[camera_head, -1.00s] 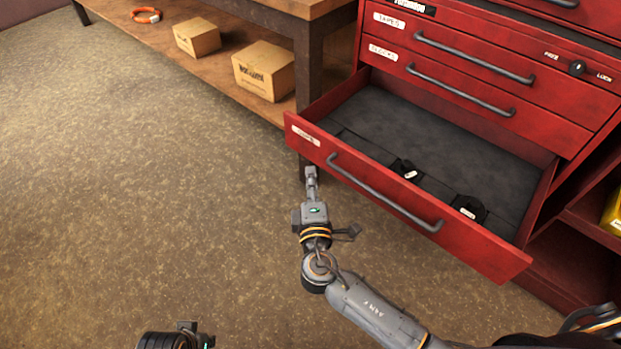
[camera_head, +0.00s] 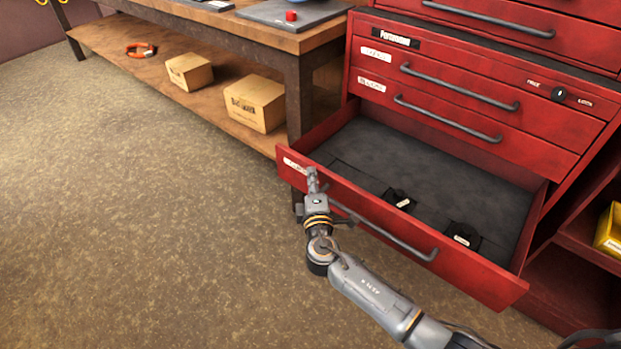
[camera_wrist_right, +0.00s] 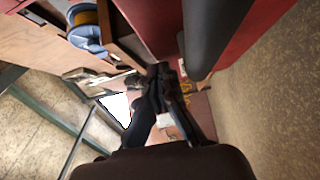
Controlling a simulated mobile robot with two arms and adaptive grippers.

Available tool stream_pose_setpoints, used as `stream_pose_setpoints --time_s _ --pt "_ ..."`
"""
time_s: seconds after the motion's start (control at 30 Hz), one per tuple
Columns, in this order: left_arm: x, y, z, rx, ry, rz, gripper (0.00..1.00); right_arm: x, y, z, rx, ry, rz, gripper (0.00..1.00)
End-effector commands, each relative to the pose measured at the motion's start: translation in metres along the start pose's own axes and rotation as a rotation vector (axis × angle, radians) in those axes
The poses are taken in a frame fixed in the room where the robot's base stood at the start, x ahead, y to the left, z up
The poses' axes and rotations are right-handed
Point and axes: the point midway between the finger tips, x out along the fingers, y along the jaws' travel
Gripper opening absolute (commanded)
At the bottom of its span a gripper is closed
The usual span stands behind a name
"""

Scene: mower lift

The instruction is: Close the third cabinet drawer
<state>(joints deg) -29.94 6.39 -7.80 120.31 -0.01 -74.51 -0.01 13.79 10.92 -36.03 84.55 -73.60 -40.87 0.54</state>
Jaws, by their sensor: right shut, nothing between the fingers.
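The open red drawer (camera_head: 470,278) is the third one down in the visible lower cabinet section, pulled well out. Its dark-lined inside holds two small black items (camera_head: 398,200) (camera_head: 463,236). A grey bar handle (camera_head: 385,233) runs along its front. My right gripper (camera_head: 312,180) is shut and empty, at the left part of the drawer front, left of the handle. I cannot tell whether it touches the front. In the right wrist view the closed fingers (camera_wrist_right: 160,88) point away beside a dark bar (camera_wrist_right: 212,35) and a red panel (camera_wrist_right: 262,22). My left gripper is not in view.
A wooden workbench (camera_head: 270,40) stands left of the red cabinet, with cardboard boxes (camera_head: 255,103) (camera_head: 188,72) and an orange ring-like item (camera_head: 140,50) on its lower shelf. A yellow bin (camera_head: 610,232) sits on the right. The floor (camera_head: 130,200) at left is clear.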

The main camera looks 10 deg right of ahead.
Motion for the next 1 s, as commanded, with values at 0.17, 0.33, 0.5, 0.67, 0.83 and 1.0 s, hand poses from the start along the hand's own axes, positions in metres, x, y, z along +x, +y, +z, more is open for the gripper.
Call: stream_pose_setpoints --time_s 0.17,0.33,0.5,0.67,0.83,1.0 --pt "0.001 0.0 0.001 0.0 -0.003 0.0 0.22 0.002 0.0 0.002 0.0 -0.001 0.0 0.0" --pt "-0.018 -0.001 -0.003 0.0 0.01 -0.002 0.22 0.014 -0.001 0.014 -0.001 -0.003 0.003 0.0" --pt "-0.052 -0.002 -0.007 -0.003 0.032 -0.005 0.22 0.038 -0.002 0.04 -0.001 -0.007 0.005 0.0" --pt "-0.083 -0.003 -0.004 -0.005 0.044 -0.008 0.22 0.067 -0.003 0.068 -0.001 -0.007 0.004 0.0" --pt "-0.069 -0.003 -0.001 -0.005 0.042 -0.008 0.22 0.092 -0.002 0.094 -0.001 -0.005 0.004 0.0" --pt "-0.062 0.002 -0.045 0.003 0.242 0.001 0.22 0.117 -0.002 0.118 -0.002 -0.005 0.004 0.0"
